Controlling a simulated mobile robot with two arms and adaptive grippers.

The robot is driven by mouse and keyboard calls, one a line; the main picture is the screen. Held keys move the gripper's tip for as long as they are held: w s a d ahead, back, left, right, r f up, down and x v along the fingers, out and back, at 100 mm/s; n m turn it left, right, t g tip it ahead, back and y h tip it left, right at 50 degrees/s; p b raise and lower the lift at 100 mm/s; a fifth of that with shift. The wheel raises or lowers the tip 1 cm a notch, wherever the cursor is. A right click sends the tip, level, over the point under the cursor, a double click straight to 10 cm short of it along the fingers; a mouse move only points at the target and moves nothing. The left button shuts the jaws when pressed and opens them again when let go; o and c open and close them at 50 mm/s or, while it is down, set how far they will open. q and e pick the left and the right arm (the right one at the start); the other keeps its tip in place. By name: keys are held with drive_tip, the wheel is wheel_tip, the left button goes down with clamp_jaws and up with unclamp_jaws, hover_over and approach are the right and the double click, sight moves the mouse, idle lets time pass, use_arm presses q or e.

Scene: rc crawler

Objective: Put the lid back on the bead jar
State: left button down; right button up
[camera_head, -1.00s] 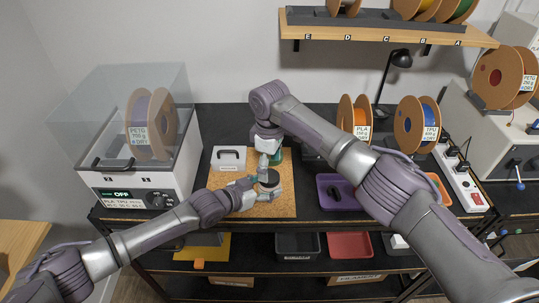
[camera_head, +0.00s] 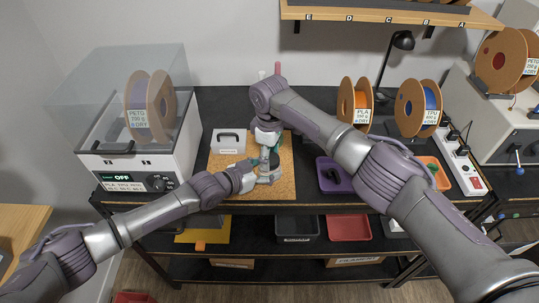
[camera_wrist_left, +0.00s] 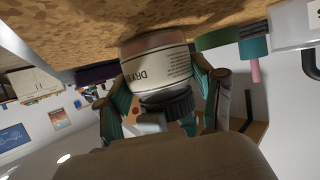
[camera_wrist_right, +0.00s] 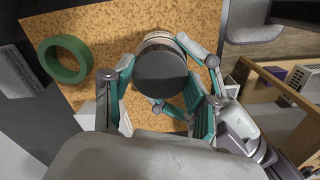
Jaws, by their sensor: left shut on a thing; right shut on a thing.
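The bead jar (camera_wrist_left: 157,65) stands on the cork mat, its pale label partly readable as "DRY B". My left gripper (camera_wrist_left: 160,95) is shut on the jar, one finger on each side. The black ribbed lid (camera_wrist_left: 168,103) is at the jar's mouth; I cannot tell whether it is fully seated. In the right wrist view the round lid (camera_wrist_right: 161,72) covers most of the jar (camera_wrist_right: 163,38). My right gripper (camera_wrist_right: 160,100) is shut on the lid from above. In the head view, my left gripper (camera_head: 262,176) and right gripper (camera_head: 268,158) meet and mostly hide jar and lid.
The cork mat (camera_head: 230,184) holds a green ring (camera_wrist_right: 65,58) behind the jar and a white box with a handle (camera_head: 229,140). A purple tray (camera_head: 334,176) lies right of the mat. A filament dryer (camera_head: 135,150) stands left. Filament spools line the back right.

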drive_tip(key=o, duration=1.4)
wheel_tip(320, 180, up, 12)
use_arm(q)
drive_tip(key=shift+c, duration=0.3)
unclamp_jaws()
drive_tip(key=shift+a, duration=0.1)
drive_tip(key=v, duration=1.2)
